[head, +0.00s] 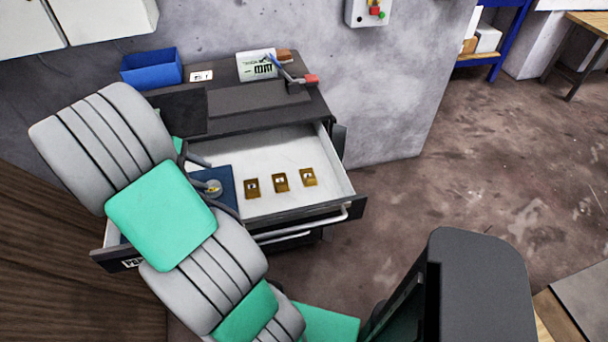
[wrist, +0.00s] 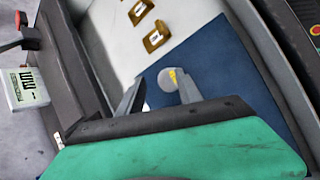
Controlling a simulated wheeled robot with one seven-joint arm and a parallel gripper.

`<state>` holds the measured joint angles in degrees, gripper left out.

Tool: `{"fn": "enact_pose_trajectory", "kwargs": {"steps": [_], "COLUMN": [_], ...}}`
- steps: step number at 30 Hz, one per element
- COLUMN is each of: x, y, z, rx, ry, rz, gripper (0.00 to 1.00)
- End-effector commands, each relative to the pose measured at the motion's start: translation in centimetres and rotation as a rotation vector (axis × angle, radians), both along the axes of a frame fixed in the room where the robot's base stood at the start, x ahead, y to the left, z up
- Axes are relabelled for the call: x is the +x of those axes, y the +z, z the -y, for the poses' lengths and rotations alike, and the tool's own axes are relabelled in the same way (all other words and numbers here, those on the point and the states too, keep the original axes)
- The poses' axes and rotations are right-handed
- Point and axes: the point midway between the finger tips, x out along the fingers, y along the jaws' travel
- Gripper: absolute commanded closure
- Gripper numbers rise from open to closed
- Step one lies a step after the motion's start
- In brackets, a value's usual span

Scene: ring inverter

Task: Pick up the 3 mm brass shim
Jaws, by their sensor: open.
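Three brass shims lie in a row in the open drawer: a left one (head: 252,188), a middle one (head: 280,182) and a right one (head: 308,177). Each has a small pale label, too small to read, so I cannot tell which is 3 mm. Two shims show in the wrist view, one nearer (wrist: 157,38) and one at the top edge (wrist: 140,11). My gripper (wrist: 160,92) is open over the blue mat, left of the shims in the head view. A round grey piece with a yellow mark (wrist: 169,79) shows between its fingers, apparently ungripped.
The drawer (head: 345,185) has raised walls around its white floor; a blue mat (wrist: 225,65) covers its left part. On the cabinet top are a blue bin (head: 151,68), a lettered display (head: 256,66) and a red-tipped tool (head: 311,79). The drawer floor around the shims is clear.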

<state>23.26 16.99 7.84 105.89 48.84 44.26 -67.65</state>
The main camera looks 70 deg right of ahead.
Motion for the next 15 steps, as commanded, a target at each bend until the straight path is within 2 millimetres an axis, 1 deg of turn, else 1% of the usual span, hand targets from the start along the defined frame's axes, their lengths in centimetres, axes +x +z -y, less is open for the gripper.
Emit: {"fn": "enact_pose_trajectory", "kwargs": {"steps": [1, 2, 3, 5, 6, 9, 12, 15], "x": [-2.5, -4.2, -6.5, -10.0, -12.1, -15.8, -17.6, -18.7], "y": [-1.2, -1.9, -2.7, -3.7, -4.4, -5.3, -5.7, -6.4], "z": [3.3, 5.0, 6.9, 9.1, 10.0, 11.0, 11.2, 11.4], "rx": [-0.001, 0.002, 0.014, 0.048, 0.078, 0.143, 0.184, 0.197], "ry": [-0.014, -0.016, -0.021, -0.028, -0.032, -0.042, -0.045, -0.048], "rz": [-0.132, -0.211, -0.317, -0.465, -0.55, -0.698, -0.768, -0.788], "gripper": [0.58, 0.58, 0.58, 0.58, 0.58, 0.58, 0.58, 0.58]}}
